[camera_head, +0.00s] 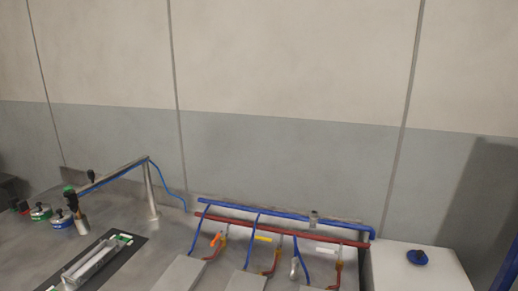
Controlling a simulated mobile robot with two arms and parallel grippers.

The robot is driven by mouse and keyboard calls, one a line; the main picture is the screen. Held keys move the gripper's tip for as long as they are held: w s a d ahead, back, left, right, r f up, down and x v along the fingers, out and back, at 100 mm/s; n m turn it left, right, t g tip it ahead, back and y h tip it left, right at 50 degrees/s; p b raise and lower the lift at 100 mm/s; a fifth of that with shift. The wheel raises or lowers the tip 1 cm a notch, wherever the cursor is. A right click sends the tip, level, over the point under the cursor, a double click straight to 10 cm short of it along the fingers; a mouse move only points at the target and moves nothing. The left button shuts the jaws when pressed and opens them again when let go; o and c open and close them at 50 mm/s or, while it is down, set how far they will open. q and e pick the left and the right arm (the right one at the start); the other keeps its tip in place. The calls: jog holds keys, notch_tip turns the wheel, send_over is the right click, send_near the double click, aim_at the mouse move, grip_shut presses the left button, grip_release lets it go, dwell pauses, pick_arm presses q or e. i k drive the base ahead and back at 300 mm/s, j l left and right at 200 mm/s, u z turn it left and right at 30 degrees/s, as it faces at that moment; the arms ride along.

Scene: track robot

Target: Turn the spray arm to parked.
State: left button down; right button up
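The spray arm (116,174) is a thin metal boom with a blue hose along it. It sits on top of an upright post (152,190) on the grey bench and points left and toward me. A small black knob (91,175) stands up on the boom. A dark nozzle or handle (71,198) is at its left end, close to a small metal container (81,224). I cannot tell whether they touch. No mark for the parked position can be made out. Neither of my grippers shows in this view.
Small pots (61,218) stand left of the container. A metal fixture (90,264) lies on a dark plate in front. Blue and red pipes (285,215) with hoses run right of the post. A white box (412,270) with a blue knob stands at right. A wall is behind.

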aim_at(70, 199)
jog(key=u, duration=1.3)
